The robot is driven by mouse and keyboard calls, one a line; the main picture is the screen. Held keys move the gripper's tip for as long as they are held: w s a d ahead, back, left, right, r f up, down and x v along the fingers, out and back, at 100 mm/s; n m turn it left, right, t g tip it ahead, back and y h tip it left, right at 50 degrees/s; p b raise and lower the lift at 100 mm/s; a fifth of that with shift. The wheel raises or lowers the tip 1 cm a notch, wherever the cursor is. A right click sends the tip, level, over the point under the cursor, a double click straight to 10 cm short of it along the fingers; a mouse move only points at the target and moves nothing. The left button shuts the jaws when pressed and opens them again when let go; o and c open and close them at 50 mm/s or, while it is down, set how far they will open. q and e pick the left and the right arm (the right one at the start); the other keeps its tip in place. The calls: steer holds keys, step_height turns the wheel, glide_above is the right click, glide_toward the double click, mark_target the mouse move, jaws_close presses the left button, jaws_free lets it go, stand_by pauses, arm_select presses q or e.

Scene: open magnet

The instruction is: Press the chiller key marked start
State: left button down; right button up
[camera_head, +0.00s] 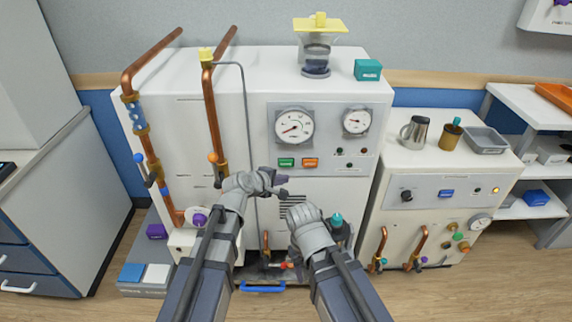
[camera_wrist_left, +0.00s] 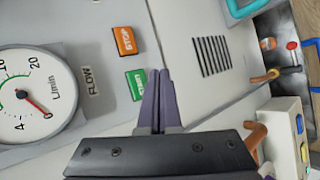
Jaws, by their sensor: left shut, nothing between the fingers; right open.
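The green start key (camera_head: 286,162) is on the front panel of the large white machine (camera_head: 330,185), left of the orange stop key (camera_head: 310,163).
A large flow gauge (camera_head: 294,126) and a smaller gauge (camera_head: 357,121) are above the keys. Copper pipes (camera_head: 212,115) run up the machine's left side. A lower white unit (camera_head: 425,195) with a mug (camera_head: 415,132) stands at the right. Vent slots (camera_wrist_left: 213,56) lie beside the keys.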

mark_target(288, 167)
arm_select(q)
steer(key=shift+w, duration=2)
steer(key=shift+w, duration=0.1)
stand_by(0.3)
steer(key=shift+w, duration=0.35)
steer(key=shift+w, duration=0.45)
stand_by(0.6)
steer(key=shift+s, duration=0.9)
steer(key=s, duration=0.5)
stand_by(0.5)
